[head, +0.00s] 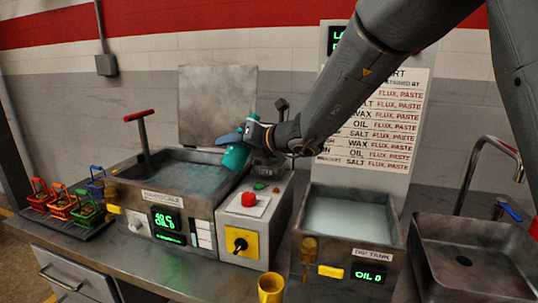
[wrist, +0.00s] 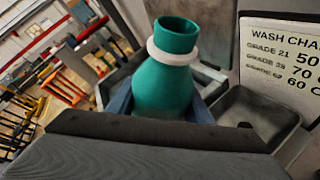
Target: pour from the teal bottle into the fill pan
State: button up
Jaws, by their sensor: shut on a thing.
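The teal bottle (head: 236,157) is held in my gripper (head: 231,137) over the right edge of the left tank in the head view. It leans a little, with its pale collar at the top. In the wrist view the bottle (wrist: 163,87) fills the middle, with a white ring around its neck and an open mouth. My gripper (wrist: 162,104) is shut on it, with blue fingers on both sides. No stream shows at the mouth. I cannot tell for sure which vessel is the fill pan; a grey basin (wrist: 283,116) shows at right in the wrist view.
The left tank (head: 130,185) holds bluish liquid, with its lid (head: 217,104) raised. A control box (head: 247,215) with a red button stands beside it. The dip tank (head: 397,228), sink (head: 425,250), wire baskets (head: 58,207) and yellow cup (head: 270,288) are around.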

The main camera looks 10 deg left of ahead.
jog(key=shift+s+m+y+p, duration=0.1)
jog(key=shift+m+y+p, duration=0.4)
jog(key=shift+m+p, duration=0.4)
jog(key=shift+s+a+f+m+g+y, duration=0.25)
jog(key=shift+m+y, duration=0.1)
jog(key=shift+m, duration=0.3)
jog(key=shift+s+a+f+m+g+y, duration=0.25)
jog(key=shift+m+y, duration=0.1)
jog(key=shift+m, duration=0.3)
jog(key=shift+s+a+f+m+y+b, duration=0.15)
jog(key=shift+f+m+y+b, duration=0.25)
jog(key=shift+m, duration=0.3)
jog(key=shift+r+m, duration=0.2)
jog(key=shift+m, duration=0.1)
jog(key=shift+s+a, duration=0.1)
jog(key=shift+a, duration=0.05)
jog(key=shift+m+y+p, duration=0.4)
jog(key=shift+m, duration=0.2)
dwell(2.2)
